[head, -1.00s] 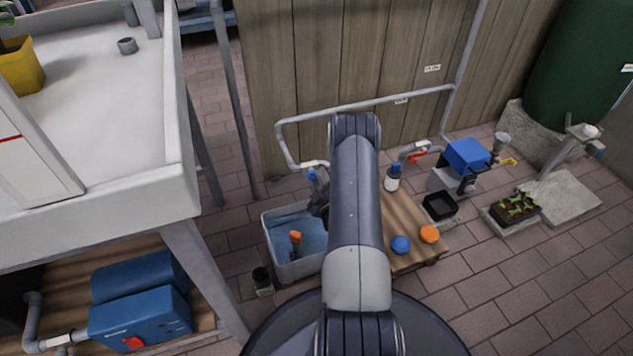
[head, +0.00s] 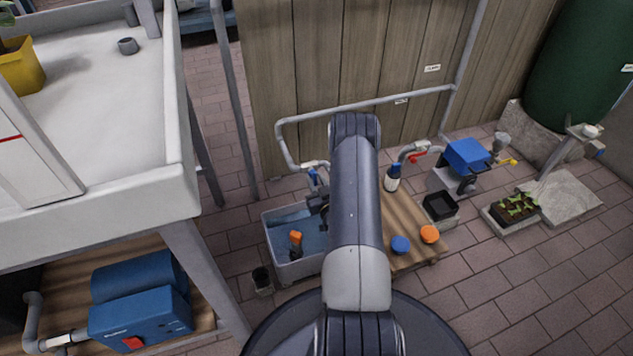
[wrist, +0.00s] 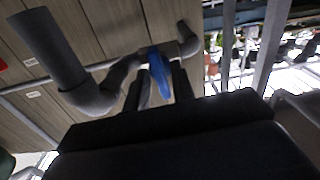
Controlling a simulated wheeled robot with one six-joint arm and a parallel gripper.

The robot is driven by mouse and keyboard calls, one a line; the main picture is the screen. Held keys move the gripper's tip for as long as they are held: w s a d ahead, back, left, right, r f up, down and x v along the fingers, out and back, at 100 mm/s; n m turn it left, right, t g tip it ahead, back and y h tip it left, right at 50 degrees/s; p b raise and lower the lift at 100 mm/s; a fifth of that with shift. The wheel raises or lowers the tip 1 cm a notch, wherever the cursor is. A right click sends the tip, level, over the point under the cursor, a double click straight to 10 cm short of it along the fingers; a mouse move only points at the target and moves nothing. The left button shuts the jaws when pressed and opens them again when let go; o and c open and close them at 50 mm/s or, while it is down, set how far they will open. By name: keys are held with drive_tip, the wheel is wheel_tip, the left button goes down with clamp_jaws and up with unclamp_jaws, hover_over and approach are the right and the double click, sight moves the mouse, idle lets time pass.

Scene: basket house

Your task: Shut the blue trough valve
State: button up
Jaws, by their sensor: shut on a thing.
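The blue trough valve (head: 313,176) is on the grey pipe at the back of the trough in the head view. Its blue handle (wrist: 158,72) is near the centre of the wrist view, between my two dark fingers. My gripper (head: 318,199) is over the back of the grey trough (head: 300,269) and shut on the blue handle. My arm hides the trough's right part and some of the gripper. I cannot tell the handle's exact angle to the pipe.
A bottle with an orange top (head: 296,240) is in the trough. A blue-capped bottle (head: 393,178), a blue disc (head: 400,245) and an orange disc (head: 430,234) are on the wooden platform to the right. A white bench (head: 120,190) stands close on the left.

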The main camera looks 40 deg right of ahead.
drive_tip(key=shift+f+m, duration=0.1)
drive_tip(key=shift+m, duration=0.4)
drive_tip(key=o, duration=0.7)
drive_tip(key=p+v, duration=0.3)
drive_tip(key=v, duration=0.8)
drive_tip(key=shift+w, duration=0.1)
drive_tip(key=b+x, duration=0.3)
drive_tip(key=x, duration=0.7)
drive_tip(key=shift+w, duration=0.3)
drive_tip(key=shift+w+d, duration=0.15)
drive_tip(key=shift+n, duration=0.3)
